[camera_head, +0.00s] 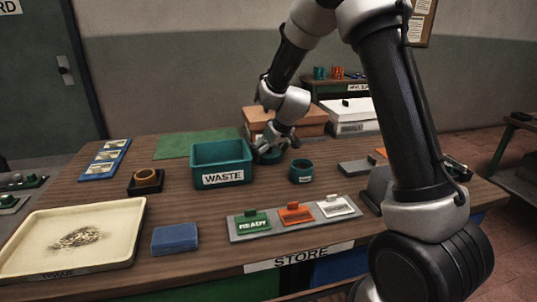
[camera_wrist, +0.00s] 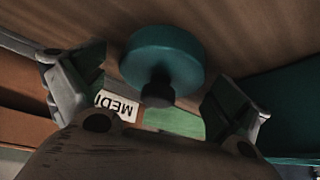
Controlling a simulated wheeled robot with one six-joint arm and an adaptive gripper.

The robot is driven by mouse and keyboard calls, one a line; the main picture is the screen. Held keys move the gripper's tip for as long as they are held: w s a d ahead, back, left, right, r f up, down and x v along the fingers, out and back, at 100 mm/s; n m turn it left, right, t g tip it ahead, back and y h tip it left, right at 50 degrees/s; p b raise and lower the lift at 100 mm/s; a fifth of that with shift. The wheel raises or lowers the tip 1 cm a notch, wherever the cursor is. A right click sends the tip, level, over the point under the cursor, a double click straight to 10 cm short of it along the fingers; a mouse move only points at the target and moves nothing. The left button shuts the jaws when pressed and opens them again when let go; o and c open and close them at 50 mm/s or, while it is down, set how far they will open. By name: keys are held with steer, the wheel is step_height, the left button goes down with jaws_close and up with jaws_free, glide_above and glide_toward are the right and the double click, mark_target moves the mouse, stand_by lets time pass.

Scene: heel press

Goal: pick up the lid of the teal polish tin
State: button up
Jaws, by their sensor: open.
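The lid (camera_head: 267,157) of the tin is a teal disc lying on the table just right of the waste bin, partly hidden by my gripper (camera_head: 272,146). In the wrist view the lid (camera_wrist: 185,55) shows with a dark knob (camera_wrist: 158,90) sticking up from its middle. My gripper (camera_wrist: 155,80) is open there, with one finger on each side of the lid and knob; I see no contact. The teal polish tin (camera_head: 301,172) stands apart, nearer the front and to the right, with no lid on it.
The teal WASTE bin (camera_head: 221,155) stands close left of the lid. A brown box (camera_head: 300,121) and a white box (camera_head: 350,124) are behind it. A grey plate (camera_head: 242,230) with green, orange and white tags lies in front. A cream tray (camera_head: 40,222) is front left.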

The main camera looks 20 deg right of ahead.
steer(key=c, duration=0.7)
